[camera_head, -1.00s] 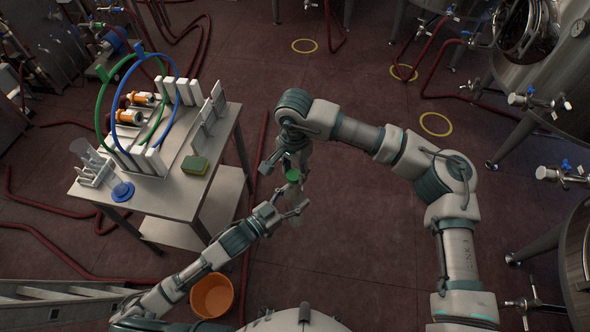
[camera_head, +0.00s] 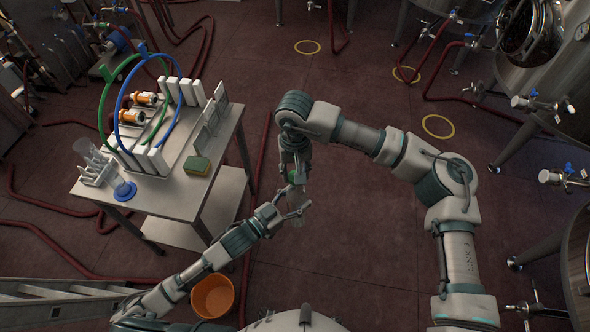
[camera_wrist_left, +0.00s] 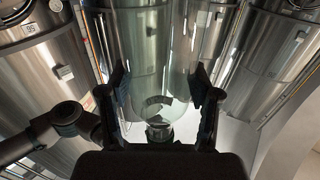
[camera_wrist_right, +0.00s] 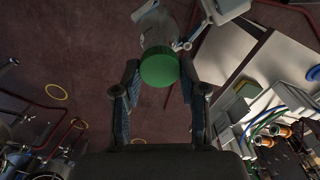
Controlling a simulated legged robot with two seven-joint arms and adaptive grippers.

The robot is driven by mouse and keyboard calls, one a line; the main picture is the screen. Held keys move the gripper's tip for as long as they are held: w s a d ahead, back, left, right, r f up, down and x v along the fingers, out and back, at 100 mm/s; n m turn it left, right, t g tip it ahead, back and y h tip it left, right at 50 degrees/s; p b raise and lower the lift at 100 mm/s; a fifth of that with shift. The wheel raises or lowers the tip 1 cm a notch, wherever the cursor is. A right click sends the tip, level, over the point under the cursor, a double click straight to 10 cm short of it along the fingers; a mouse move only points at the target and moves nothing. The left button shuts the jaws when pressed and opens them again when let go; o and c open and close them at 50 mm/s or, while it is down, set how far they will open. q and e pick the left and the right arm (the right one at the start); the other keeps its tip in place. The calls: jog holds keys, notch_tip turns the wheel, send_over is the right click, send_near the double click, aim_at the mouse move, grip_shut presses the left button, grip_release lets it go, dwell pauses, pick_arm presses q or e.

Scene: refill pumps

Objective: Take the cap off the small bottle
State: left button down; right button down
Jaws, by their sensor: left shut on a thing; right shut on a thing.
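The small bottle is clear and shows between my left gripper's fingers in the left wrist view (camera_wrist_left: 150,60). My left gripper (camera_head: 296,203) is shut on its body, in mid-air to the right of the table. The green cap (camera_wrist_right: 160,67) sits on the bottle's end in the right wrist view, with the clear bottle body (camera_wrist_right: 157,28) beyond it. The cap (camera_head: 292,177) is partly covered by my right gripper in the head view. My right gripper (camera_wrist_right: 159,84) is shut on the cap, a finger at each side.
A white table (camera_head: 175,203) stands to the left with green and blue hoops, white blocks and a yellow-green sponge (camera_head: 196,165). An orange bucket (camera_head: 212,296) is on the floor below. Steel tanks line the right; hoses cross the floor.

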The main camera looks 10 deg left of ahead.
jog(key=shift+r, duration=0.15)
jog(key=shift+r, duration=1)
